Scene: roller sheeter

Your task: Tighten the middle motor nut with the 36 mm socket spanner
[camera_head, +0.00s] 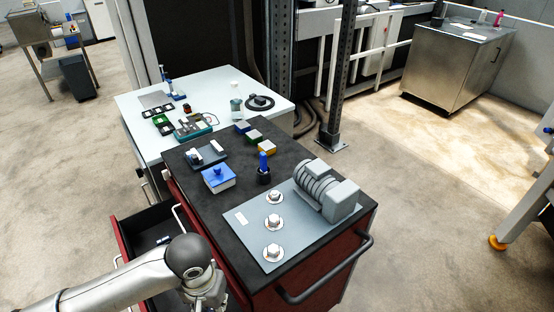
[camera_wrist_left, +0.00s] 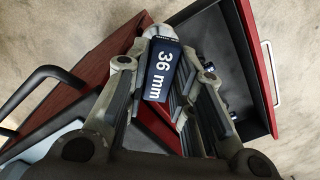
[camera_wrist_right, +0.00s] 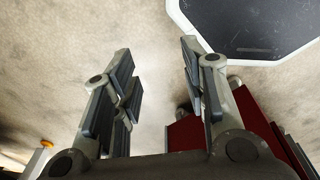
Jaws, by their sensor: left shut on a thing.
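The 36 mm socket spanner (camera_wrist_left: 160,72), with a dark blue block labelled "36 mm" and a metallic end, is between the fingers of my left gripper (camera_wrist_left: 164,66), which is shut on it. In the head view my left arm reaches down beside the red cart's open drawer; its fingers and the spanner are hidden there. Three nuts stand in a row on a grey plate (camera_head: 250,238); the middle motor nut (camera_head: 275,221) is apart from my grippers. My right gripper (camera_wrist_right: 158,82) is open and empty above the floor, outside the head view.
A grey motor (camera_head: 326,192) stands on the plate's right side. A blue-handled tool (camera_head: 264,165) stands upright behind the nuts. A blue-lidded box (camera_head: 218,179) is to its left. The open drawer (camera_head: 140,228) juts out left. A black handle (camera_head: 325,268) sticks out in front.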

